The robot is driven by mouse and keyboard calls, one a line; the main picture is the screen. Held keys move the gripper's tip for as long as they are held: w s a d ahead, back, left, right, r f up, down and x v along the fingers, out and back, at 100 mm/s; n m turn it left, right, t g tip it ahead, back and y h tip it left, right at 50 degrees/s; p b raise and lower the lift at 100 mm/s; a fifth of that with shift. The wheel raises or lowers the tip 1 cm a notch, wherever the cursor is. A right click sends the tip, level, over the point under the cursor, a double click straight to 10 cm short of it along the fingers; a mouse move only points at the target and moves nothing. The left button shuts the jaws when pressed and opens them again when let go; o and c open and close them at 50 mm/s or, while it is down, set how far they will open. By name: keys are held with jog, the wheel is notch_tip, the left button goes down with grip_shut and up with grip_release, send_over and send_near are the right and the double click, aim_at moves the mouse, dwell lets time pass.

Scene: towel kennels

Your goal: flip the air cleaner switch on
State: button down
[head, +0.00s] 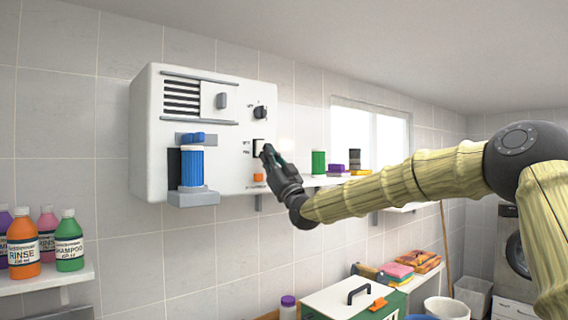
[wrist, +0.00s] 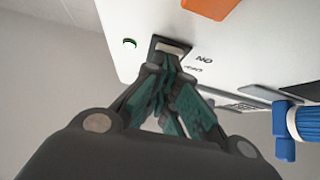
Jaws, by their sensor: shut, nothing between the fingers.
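The air cleaner (head: 145,150) is a white box on the tiled wall, left of centre in the head view. Its switch (head: 258,147) sits in a dark frame on the front, under a black knob (head: 260,112). My gripper (head: 267,153) is shut and empty, its fingertips at the switch's lower right. In the wrist view the switch (wrist: 172,48) shows a pale face in a dark frame, just beyond my gripper (wrist: 168,72). The fingertips overlap its edge; I cannot tell whether they touch. Printed lettering beside it appears upside down.
An orange part (head: 258,177) lies below the switch. A blue canister (head: 191,166) stands on a bracket at the cleaner's front. A shelf to the right holds a green container (head: 319,162). Bottles (head: 69,240) stand lower left. A green box (head: 352,300) with a white lid is below.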

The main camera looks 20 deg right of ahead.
jog(key=shift+s+f+b, duration=0.25)
jog(key=shift+s+b, duration=0.05)
jog(key=shift+s, duration=0.1)
jog(key=b+v, duration=0.5)
jog(key=v, duration=0.7)
jog(key=shift+d+b, duration=0.3)
jog(key=shift+s, duration=0.15)
